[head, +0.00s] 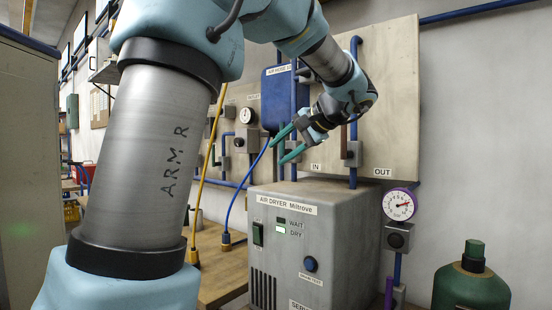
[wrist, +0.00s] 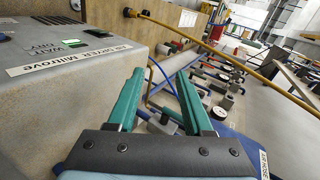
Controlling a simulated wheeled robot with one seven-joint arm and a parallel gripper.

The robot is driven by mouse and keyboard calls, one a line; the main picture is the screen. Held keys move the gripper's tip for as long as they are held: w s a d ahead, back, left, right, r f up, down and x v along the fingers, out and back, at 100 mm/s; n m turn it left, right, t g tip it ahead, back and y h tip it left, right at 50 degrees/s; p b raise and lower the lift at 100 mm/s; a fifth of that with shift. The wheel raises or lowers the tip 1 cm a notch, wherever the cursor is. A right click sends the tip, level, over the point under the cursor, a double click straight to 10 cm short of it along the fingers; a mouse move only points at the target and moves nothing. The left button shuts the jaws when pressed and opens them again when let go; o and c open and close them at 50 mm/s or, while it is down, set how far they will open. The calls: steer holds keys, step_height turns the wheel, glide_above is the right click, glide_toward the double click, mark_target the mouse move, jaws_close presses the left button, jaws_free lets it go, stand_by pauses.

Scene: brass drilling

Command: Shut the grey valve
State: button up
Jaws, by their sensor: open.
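My gripper (head: 277,153) has green fingers, spread apart with nothing between them. It is in front of the pipe board, above the air dryer's top and left of the IN label. In the wrist view, my gripper (wrist: 158,76) points at a cluster of pipes and grey fittings (wrist: 164,122). I cannot tell which fitting is the grey valve. One grey fitting (head: 352,154) sits on a blue pipe right of my gripper, and another (head: 239,142) sits on the board to the left. Neither handle position can be made out.
The grey air dryer (head: 325,228) stands below my gripper and also fills the left of the wrist view (wrist: 55,95). A blue box (head: 280,98) hangs behind my gripper. A yellow hose (head: 210,165) hangs left. A purple-rimmed gauge (head: 399,204) and a green bottle (head: 470,290) stand right.

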steer(key=shift+s+a+f+g+h, duration=0.15)
steer(key=shift+a+f+g, duration=0.15)
steer(key=shift+f, duration=0.35)
steer(key=shift+w+a+f+g+h, duration=0.1)
steer(key=shift+a+f+g+h, duration=0.1)
steer(key=shift+a+f, duration=0.3)
steer(key=shift+d+f, duration=0.1)
steer(key=shift+d, duration=0.05)
